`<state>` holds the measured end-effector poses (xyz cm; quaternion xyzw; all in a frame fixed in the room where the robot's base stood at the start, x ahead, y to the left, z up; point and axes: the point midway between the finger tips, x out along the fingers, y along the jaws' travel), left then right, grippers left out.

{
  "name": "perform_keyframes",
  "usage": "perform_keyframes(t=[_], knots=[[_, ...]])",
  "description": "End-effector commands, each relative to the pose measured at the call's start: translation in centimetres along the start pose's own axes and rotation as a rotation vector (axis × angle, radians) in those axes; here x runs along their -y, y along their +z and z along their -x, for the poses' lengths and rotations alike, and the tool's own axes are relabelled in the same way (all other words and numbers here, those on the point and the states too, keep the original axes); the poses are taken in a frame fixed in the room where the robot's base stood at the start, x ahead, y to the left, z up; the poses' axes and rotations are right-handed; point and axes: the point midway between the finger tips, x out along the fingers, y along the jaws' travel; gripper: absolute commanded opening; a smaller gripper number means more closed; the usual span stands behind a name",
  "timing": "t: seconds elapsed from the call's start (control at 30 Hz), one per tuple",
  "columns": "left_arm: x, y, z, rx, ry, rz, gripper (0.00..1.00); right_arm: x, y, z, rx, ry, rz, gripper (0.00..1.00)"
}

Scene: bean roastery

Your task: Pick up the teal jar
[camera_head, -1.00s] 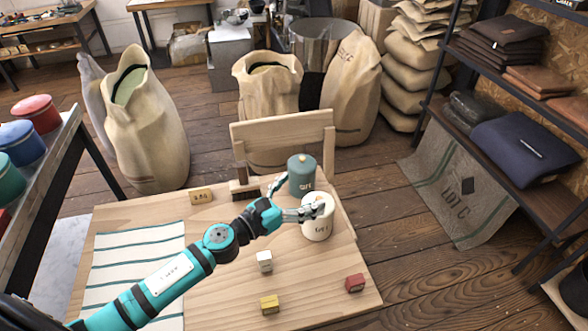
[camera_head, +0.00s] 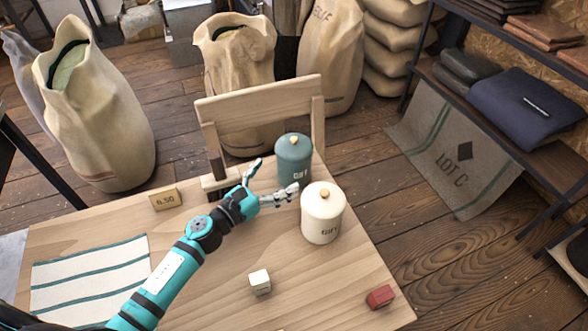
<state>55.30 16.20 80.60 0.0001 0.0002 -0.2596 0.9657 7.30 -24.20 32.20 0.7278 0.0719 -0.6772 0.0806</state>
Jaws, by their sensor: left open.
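The teal jar (camera_head: 294,158) stands upright near the table's back right corner, with a pale knob on its lid and lettering on its front. A cream jar (camera_head: 322,217) with lettering and a tan knob stands in front of it, a little to the right. My left gripper (camera_head: 272,182) is open and empty, just left of the teal jar. One finger is by the teal jar's left side, and the other reaches in front of its lower part, towards the cream jar. I cannot tell whether a finger touches either jar. My right gripper is not in view.
The wooden table (camera_head: 200,270) also bears a striped cloth (camera_head: 90,272), a price block (camera_head: 166,199), a brush (camera_head: 215,185), a white block (camera_head: 260,282) and a red block (camera_head: 380,297). A wooden chair (camera_head: 258,98) stands close behind the teal jar.

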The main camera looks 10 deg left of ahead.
Motion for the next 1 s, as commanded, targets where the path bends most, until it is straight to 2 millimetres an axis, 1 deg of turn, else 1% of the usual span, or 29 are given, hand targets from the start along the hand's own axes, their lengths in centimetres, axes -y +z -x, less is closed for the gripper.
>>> perform_keyframes(t=[0.07, 0.2, 0.27, 0.5, 0.6, 0.7, 0.87, 0.9, 1.0], knots=[[-0.1, 0.3, -1.0, 0.004, 0.000, -0.001, 1.00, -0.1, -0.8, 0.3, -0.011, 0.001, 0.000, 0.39], [0.0, 0.2, -1.8, 0.001, -0.001, -0.001, 1.00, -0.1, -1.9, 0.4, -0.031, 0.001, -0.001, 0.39], [0.0, 0.2, -2.3, 0.002, -0.001, -0.001, 1.00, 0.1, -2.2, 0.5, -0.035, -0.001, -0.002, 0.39], [0.0, 0.3, -6.2, 0.002, 0.000, 0.001, 1.00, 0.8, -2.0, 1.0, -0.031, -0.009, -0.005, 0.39], [0.0, 0.2, -7.2, 0.001, 0.000, 0.000, 1.00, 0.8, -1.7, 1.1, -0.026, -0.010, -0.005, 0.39], [0.0, 0.1, -7.5, 0.000, 0.000, 0.000, 1.00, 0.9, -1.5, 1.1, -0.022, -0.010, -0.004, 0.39], [0.0, 0.1, -7.5, 0.000, -0.001, -0.001, 1.00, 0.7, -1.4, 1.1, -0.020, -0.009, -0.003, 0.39], [0.0, 0.1, -7.5, 0.000, -0.001, -0.001, 0.99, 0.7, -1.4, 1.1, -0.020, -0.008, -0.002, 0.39], [0.0, 0.1, -7.5, 0.000, -0.001, -0.001, 0.86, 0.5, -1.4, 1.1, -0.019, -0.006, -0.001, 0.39]])
